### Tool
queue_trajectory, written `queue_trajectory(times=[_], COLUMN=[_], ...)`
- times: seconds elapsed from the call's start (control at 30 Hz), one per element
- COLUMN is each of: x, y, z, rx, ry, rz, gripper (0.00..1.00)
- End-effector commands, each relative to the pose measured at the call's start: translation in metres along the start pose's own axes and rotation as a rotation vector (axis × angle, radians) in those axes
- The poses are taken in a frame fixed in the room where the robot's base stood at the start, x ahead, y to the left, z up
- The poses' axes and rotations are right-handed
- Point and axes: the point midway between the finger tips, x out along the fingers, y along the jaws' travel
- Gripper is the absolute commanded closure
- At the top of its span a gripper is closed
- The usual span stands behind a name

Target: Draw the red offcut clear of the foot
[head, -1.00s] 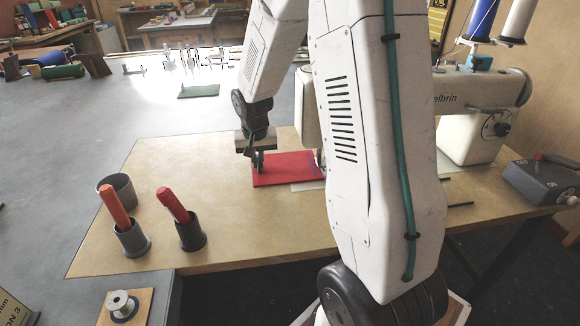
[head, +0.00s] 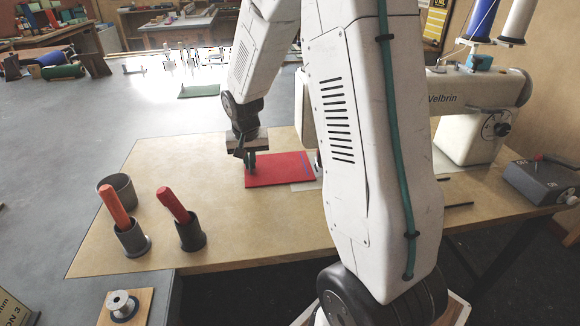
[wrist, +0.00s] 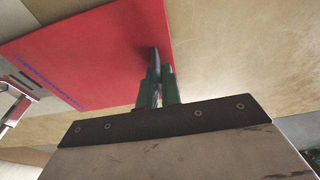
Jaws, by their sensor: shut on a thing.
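The red offcut (head: 285,169) is a flat red sheet on the tan table, with a blue dashed line along its machine-side edge. It also shows in the wrist view (wrist: 95,55). My gripper (head: 248,172) is shut on its left edge; in the wrist view the green-sided fingers (wrist: 157,75) close on that edge. The metal foot (wrist: 12,112) of the sewing machine shows at the left edge of the wrist view, beside the stitched edge. I cannot tell whether it touches the offcut. In the head view my arm hides the foot.
The white sewing machine (head: 480,110) stands behind my arm. Two grey cups with red-orange rods (head: 131,236) (head: 190,232) and an empty grey cup (head: 117,188) stand at the table's left. The tabletop (head: 170,170) left of the gripper is clear.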

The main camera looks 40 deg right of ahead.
Motion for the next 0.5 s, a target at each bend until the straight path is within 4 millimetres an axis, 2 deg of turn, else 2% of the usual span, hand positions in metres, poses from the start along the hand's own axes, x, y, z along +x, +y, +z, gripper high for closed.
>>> queue_trajectory(times=[0.5], x=[-0.0003], y=[-0.0066], z=[-0.0002], rx=[0.000], ry=[0.001], rz=[0.000], gripper=[1.00])
